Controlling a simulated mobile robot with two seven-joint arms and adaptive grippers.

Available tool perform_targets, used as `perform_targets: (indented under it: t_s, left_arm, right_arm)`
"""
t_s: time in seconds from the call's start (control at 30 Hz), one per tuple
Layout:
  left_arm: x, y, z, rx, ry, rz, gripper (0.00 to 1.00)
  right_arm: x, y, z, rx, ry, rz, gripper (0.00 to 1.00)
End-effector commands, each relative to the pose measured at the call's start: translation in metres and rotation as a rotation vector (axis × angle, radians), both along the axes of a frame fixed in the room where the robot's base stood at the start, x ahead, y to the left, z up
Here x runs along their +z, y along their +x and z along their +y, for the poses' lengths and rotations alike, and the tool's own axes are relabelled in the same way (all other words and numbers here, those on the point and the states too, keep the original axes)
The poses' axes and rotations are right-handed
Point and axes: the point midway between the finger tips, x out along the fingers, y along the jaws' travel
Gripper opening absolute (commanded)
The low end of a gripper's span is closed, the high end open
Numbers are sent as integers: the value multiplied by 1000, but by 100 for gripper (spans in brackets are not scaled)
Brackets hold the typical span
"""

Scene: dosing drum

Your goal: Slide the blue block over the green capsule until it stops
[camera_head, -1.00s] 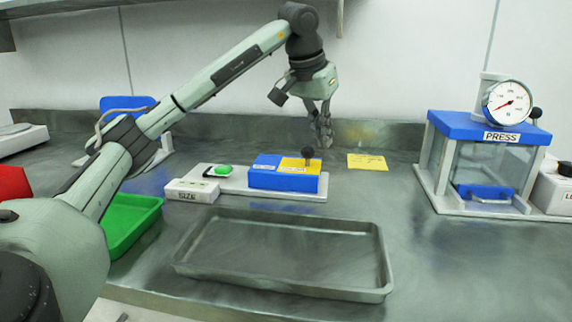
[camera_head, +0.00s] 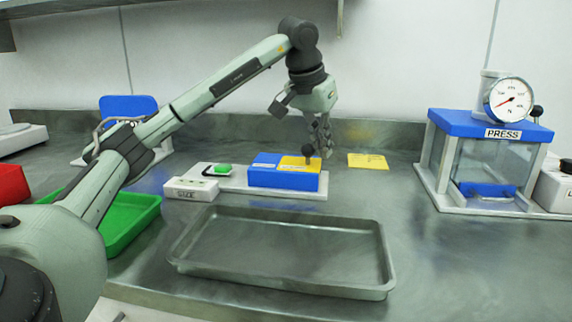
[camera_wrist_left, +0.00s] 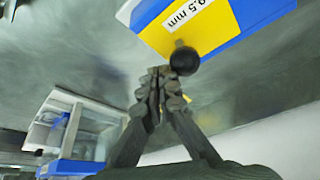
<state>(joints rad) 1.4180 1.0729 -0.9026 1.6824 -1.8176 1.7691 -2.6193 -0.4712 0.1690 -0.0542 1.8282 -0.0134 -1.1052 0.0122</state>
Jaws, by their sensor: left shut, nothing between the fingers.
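The blue block (camera_head: 284,179) with a yellow top plate and a dark ball knob (camera_head: 308,150) sits on a white base plate at the back middle of the bench. The green capsule (camera_head: 222,169) lies in a small dark holder on the same plate, left of the block and apart from it. My left gripper (camera_head: 325,152) is shut and empty, just right of the knob and close to it. The left wrist view also shows the knob (camera_wrist_left: 184,61) just beyond the closed fingertips (camera_wrist_left: 163,78); whether they touch is unclear. My right gripper is not in view.
A white SIZE box (camera_head: 191,189) stands in front of the capsule. A metal tray (camera_head: 380,285) lies in front. A green bin (camera_head: 130,222) is at left, and the blue-topped press (camera_head: 490,128) is at right. A yellow note (camera_head: 368,161) lies right of the block.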

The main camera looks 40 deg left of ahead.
Motion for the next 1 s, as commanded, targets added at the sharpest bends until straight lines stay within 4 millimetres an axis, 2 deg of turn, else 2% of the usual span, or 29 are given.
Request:
perform_targets:
  t_s: [0.43,1.0]
  left_arm:
    - [-15,0,0,0,0,1,0]
    - [-15,0,0,0,0,0,0]
  right_arm:
    - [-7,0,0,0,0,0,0]
    - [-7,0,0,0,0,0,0]
